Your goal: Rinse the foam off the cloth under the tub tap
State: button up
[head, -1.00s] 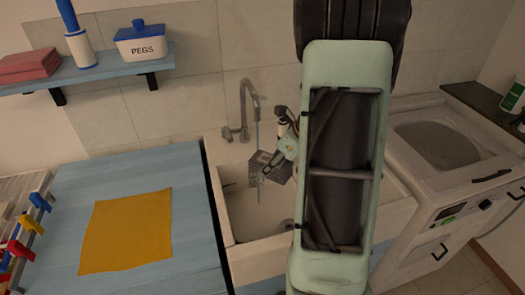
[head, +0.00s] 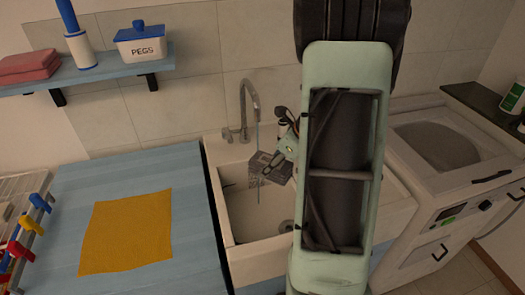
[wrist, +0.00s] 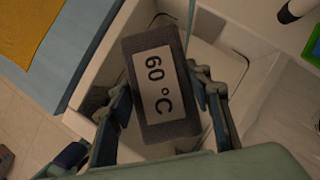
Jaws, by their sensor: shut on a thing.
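My gripper (head: 282,163) is shut on a dark grey, flat cloth-like piece with a white label reading "60 °C" (wrist: 160,85). The piece also shows in the head view (head: 267,166), inside the upper part of the white tub (head: 240,227). The grey tap (head: 244,98) stands behind it. A thin stream of water (head: 258,137) falls from the spout and meets the piece or passes close to it; I cannot tell exactly. The fingers grip the piece from both sides in the wrist view. I cannot make out foam on its visible face.
An orange-yellow cloth (head: 125,230) lies flat on the blue counter (head: 190,190) left of the tub. Coloured pegs (head: 25,225) sit at the far left. A shelf (head: 95,73) holds a PEGS tub (head: 143,42). A white washing machine (head: 450,195) stands to the right.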

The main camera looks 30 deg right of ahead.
jog(key=shift+r, duration=0.1)
jog(key=s+a+r+p, duration=0.1)
jog(key=s+r+p, duration=0.2)
jog(key=s+r, duration=0.1)
jog(key=shift+s+a, duration=0.3)
jog(key=shift+s, duration=0.1)
jog(key=shift+f, duration=0.1)
dwell(0.7)
jog(key=w+a+f+n+g+h, duration=0.1)
jog(key=a+n+g, duration=0.4)
jog(key=n, duration=0.9)
jog(key=w+a+f+n+g+h, duration=0.1)
jog(key=a+n+g, duration=0.5)
jog(key=a+n, duration=0.6)
jog(key=f+n+h, duration=0.1)
jog(key=n, duration=0.2)
jog(key=shift+w+f, duration=0.35)
jog(key=shift+f, duration=0.05)
